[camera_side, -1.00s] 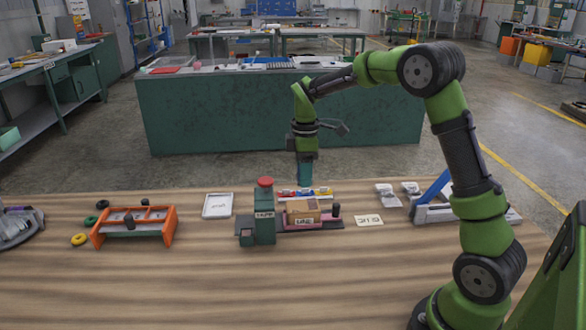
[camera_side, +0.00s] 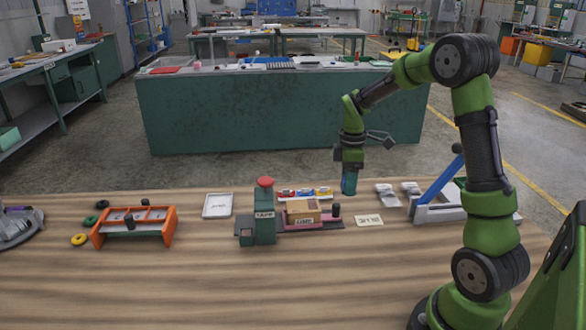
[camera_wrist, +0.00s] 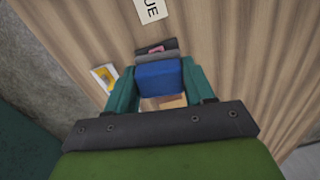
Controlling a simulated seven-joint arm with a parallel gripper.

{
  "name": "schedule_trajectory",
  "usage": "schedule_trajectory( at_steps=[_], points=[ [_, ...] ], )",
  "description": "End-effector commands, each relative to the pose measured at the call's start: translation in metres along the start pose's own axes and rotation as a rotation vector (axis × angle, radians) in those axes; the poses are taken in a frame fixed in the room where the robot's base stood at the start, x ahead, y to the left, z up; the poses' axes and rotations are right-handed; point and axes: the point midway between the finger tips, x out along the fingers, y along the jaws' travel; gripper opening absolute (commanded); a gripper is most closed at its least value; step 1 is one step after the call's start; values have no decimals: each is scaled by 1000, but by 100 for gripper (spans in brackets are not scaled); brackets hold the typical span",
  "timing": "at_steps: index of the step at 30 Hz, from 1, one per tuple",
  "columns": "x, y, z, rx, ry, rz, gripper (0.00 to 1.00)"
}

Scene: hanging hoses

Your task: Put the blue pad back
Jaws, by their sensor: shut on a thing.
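The blue pad (camera_wrist: 158,78) is between the two teal fingers of my gripper (camera_wrist: 160,88) in the wrist view. My gripper is shut on it. In the side view my gripper (camera_side: 349,188) points down above the back part of the table, right of the stamping station (camera_side: 265,225) and behind a white card (camera_side: 369,221). The pad is hard to tell from the fingers there. A rack with red, yellow and blue parts (camera_side: 305,192) lies behind the station, left of my gripper. The wrist view shows a card ending in "UE" (camera_wrist: 150,9).
A labelled box (camera_side: 303,211) sits at the station, beside a dark post (camera_side: 336,210). Small pale packets (camera_side: 387,195) and a grey stand with a blue lever (camera_side: 440,205) are to the right. A white tray (camera_side: 218,205) and orange fixture (camera_side: 133,226) are left. The front table is clear.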

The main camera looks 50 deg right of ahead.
Motion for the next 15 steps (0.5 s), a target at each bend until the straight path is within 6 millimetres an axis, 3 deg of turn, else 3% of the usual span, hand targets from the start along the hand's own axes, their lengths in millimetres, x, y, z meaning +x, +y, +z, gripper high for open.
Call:
schedule_trajectory(
  at_steps=[1, 6, 11, 15],
  points=[
    [11, -6, 22, 5, -1, -6, 24],
    [39, -28, 61, -39, 2, 1, 24],
    [54, -36, 66, -112, 3, 21, 24],
    [56, -15, 60, -136, 4, 38, 24]
  ],
)
